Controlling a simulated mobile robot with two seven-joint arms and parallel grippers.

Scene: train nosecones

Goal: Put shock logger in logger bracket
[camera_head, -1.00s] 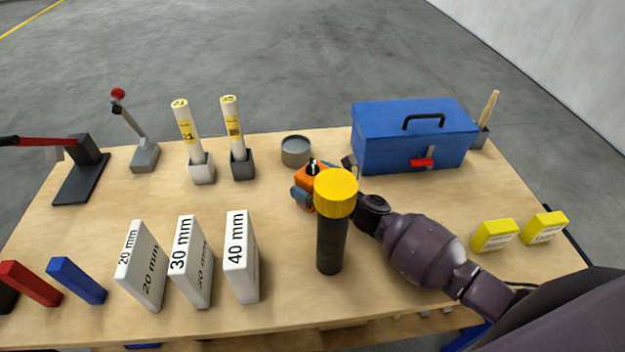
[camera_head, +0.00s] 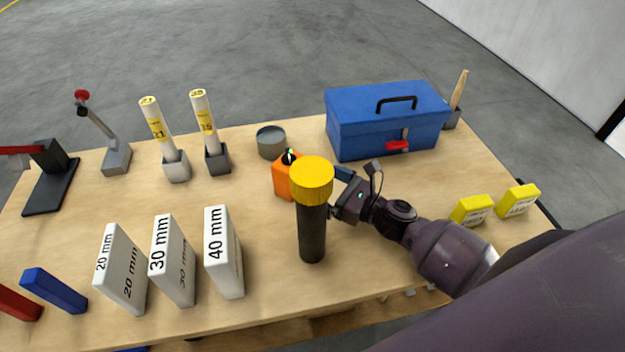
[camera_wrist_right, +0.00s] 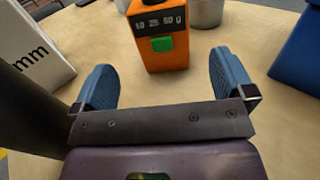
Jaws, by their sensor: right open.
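The shock logger, an orange box (camera_head: 285,180) with a dark top, stands upright on the table behind the black post with the yellow cap. In the right wrist view the logger (camera_wrist_right: 160,40) shows a dark scale strip and a green button. My right gripper (camera_wrist_right: 163,72) is open and empty, its blue fingers apart with the logger standing just beyond them. In the head view this gripper (camera_head: 340,188) is right of the logger, partly hidden by the post. I cannot pick out a logger bracket. My left gripper is not in view.
The black post with a yellow cap (camera_head: 312,220) stands close to my right gripper. A grey tin (camera_head: 271,142) and a blue toolbox (camera_head: 365,135) are behind. White blocks, including the 40 mm block (camera_head: 223,250), stand at left front. Yellow boxes (camera_head: 472,210) lie at right.

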